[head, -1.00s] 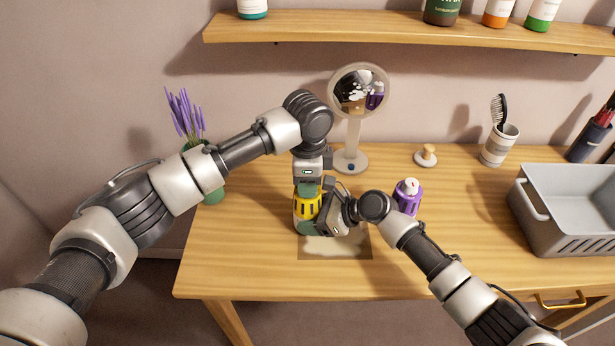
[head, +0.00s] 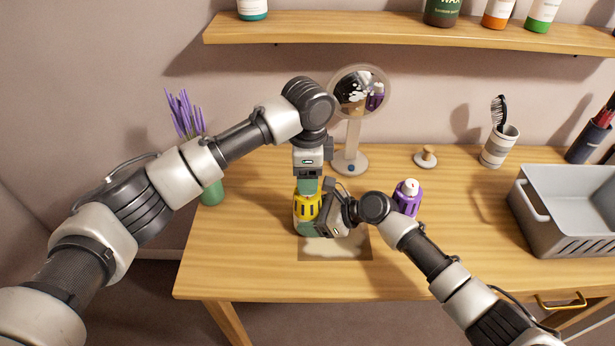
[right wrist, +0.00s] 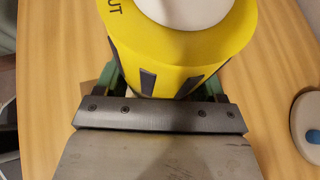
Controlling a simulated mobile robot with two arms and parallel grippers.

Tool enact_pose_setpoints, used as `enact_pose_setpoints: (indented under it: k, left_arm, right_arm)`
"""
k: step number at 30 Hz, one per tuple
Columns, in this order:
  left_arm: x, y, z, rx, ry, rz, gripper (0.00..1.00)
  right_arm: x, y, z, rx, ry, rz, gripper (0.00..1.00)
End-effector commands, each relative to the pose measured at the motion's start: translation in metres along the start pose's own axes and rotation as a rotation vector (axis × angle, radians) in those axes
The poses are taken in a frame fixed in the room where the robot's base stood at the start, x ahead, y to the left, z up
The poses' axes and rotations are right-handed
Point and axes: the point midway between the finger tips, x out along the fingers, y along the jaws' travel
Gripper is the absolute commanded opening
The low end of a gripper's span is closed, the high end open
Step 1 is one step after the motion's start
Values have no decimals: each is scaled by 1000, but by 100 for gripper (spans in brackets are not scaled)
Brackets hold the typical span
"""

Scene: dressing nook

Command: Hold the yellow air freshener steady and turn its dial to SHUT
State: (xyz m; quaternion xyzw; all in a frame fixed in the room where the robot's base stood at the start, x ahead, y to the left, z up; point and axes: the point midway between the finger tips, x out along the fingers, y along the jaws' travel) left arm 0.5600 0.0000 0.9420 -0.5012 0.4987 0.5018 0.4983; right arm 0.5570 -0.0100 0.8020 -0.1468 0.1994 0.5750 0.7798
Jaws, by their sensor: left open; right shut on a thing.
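The yellow air freshener (head: 308,207), with dark slots round its side, stands upright near the left end of the mat. The right wrist view shows its yellow rim (right wrist: 242,22), a round white top (right wrist: 185,8) and the letters "UT" at upper left; the rest of the marking is cut off. My right gripper (head: 311,229) is shut on the air freshener's lower body, one green finger on each side. My left gripper (head: 308,187) points straight down just above the air freshener, open. Its fingers hide the top in the head view, so I cannot tell the dial's setting there.
A patterned mat (head: 343,255) lies under the air freshener. A purple bottle-like item (head: 407,199) stands to the right, a round mirror (head: 350,161) behind, and lavender in a green vase (head: 212,192) at left. A grey basket (head: 565,230) fills the table's right end.

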Motion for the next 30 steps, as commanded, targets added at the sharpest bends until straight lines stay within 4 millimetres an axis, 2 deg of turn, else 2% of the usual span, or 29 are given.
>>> enact_pose_setpoints:
  k: [6, 12, 18, 28, 29, 30]
  left_arm:
    - [-50, 0, -1, 1, 2, -4, 62]
    - [-82, 0, 0, 0, 1, -2, 62]
    - [-94, 0, 0, 0, 0, -1, 62]
    - [-95, 0, 0, 0, 0, 0, 62]
    - [-95, 0, 0, 0, 0, 0, 62]
    - [-95, 0, 0, 0, 0, 0, 62]
  right_arm:
    - [0, 0, 0, 1, 1, 1, 57]
    - [0, 0, 0, 1, 1, 1, 57]
    - [0, 0, 0, 1, 1, 0, 57]
    - [0, 0, 0, 1, 1, 0, 57]
    - [0, 0, 0, 1, 0, 0, 71]
    - [0, 0, 0, 1, 0, 0, 77]
